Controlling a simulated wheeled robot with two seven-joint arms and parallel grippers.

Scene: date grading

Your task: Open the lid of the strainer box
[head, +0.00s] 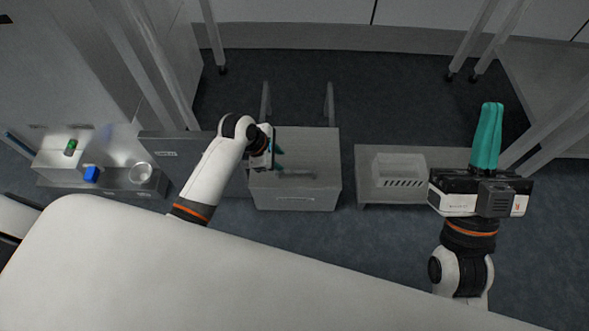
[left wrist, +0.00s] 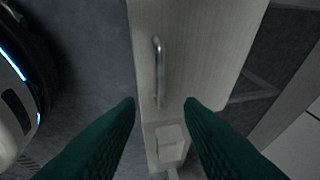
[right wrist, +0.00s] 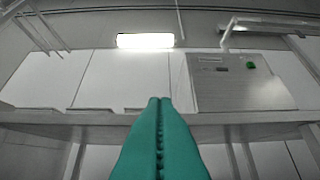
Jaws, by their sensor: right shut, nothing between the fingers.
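A pale grey box (head: 318,150) with a bar handle (head: 297,173) on its top stands in the middle of the head view. I take it for the strainer box; its top looks closed. A second handle shows low on its front. My left gripper (head: 279,153) is above the left part of the box. In the left wrist view its green fingers (left wrist: 160,110) are spread with nothing between them. The box (left wrist: 205,45) and a handle (left wrist: 158,70) show beyond them, apart from the fingers. My right gripper (head: 488,110) is shut and empty, raised at the right.
A white slotted bin (head: 400,185) sits on a low stand (head: 365,160) right of the box. Pale posts and a table stand at the right.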

